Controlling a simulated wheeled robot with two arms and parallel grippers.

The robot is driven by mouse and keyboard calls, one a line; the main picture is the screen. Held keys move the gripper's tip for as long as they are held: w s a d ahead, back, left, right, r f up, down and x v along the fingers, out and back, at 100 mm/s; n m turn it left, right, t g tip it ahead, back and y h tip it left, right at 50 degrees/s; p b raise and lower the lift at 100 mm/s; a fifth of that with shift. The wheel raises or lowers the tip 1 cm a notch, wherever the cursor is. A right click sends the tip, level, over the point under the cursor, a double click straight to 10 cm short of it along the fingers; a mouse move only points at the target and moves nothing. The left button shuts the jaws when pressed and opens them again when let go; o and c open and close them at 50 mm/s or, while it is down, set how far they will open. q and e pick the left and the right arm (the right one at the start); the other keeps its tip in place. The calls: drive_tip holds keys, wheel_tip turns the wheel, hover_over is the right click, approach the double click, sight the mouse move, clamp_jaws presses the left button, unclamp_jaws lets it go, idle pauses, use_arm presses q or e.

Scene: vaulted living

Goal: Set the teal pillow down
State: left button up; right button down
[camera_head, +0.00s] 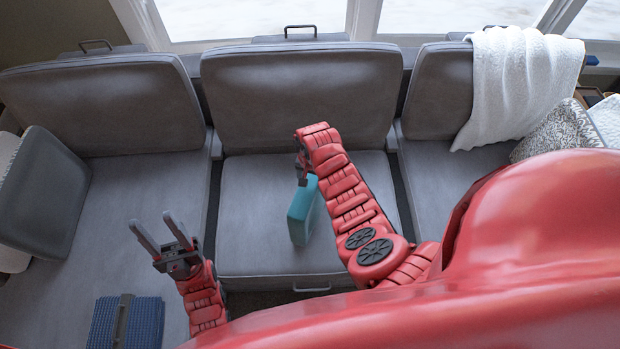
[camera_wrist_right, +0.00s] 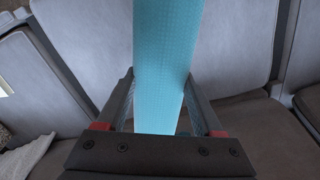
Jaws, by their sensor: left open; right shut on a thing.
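The teal pillow (camera_head: 303,212) is a small block-like cushion, held on edge over the middle seat of the grey sofa (camera_head: 245,190). My right gripper (camera_head: 302,172) is shut on its upper end; my arm partly hides the grip in the head view. In the right wrist view the teal pillow (camera_wrist_right: 165,65) fills the middle, between the two fingers of my right gripper (camera_wrist_right: 165,105). I cannot tell whether its lower edge touches the seat. My left gripper (camera_head: 160,235) is open and empty over the left seat.
A grey cushion (camera_head: 42,195) leans at the far left. A blue ribbed item (camera_head: 145,322) lies at the lower left. A white blanket (camera_head: 520,85) hangs over the right backrest, beside a patterned pillow (camera_head: 558,130). The middle seat around the teal pillow is clear.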

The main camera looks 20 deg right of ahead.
drive_tip(key=shift+f, duration=0.1)
drive_tip(key=shift+c, duration=0.2)
unclamp_jaws()
